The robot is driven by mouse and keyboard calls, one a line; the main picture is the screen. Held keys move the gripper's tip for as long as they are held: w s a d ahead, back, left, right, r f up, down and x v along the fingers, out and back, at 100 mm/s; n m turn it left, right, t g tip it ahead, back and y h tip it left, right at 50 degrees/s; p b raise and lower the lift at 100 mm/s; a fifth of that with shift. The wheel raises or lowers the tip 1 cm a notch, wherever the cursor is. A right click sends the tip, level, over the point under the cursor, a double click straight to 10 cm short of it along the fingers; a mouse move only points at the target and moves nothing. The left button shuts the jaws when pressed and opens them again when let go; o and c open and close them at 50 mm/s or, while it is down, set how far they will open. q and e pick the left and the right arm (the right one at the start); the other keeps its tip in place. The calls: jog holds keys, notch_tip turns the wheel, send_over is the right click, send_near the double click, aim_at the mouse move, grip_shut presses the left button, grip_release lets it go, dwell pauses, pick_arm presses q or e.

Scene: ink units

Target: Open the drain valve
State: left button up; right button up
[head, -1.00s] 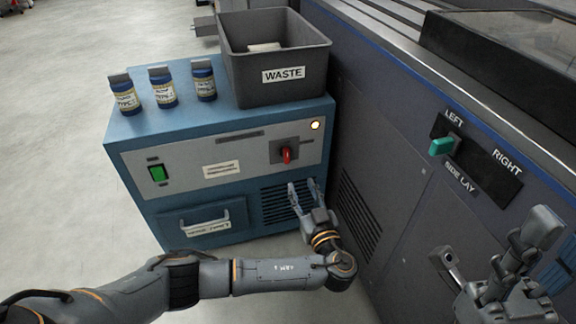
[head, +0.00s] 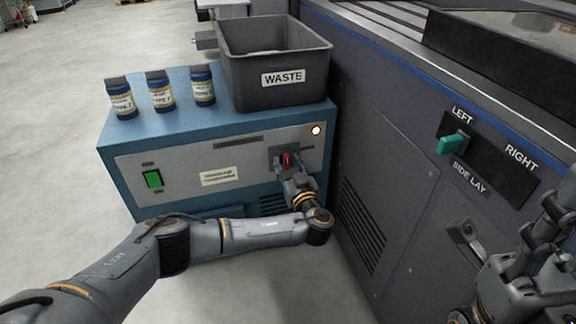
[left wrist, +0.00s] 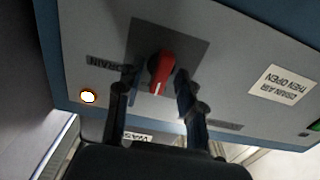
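The drain valve's red handle (head: 287,161) sits on a dark square plate on the front panel of the blue cabinet (head: 195,90). In the left wrist view the handle (left wrist: 160,73) stands near upright in the picture, beside an upside-down "DRAIN" label (left wrist: 106,63). My left gripper (head: 287,172) is at the handle. In the left wrist view its fingers (left wrist: 155,80) are spread on either side of the handle, with gaps showing. Contact is not visible. My right gripper (head: 556,210) is at the right edge, partly cut off; its fingers are unclear.
A grey waste bin (head: 250,80) and several blue bottles (head: 160,92) stand on the cabinet. A lit lamp (head: 316,130) and green switch (head: 153,179) are on its panel. The dark machine (head: 385,160) with a green side lay knob (head: 452,144) stands close on the right.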

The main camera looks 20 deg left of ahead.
pick_arm(q)
grip_shut()
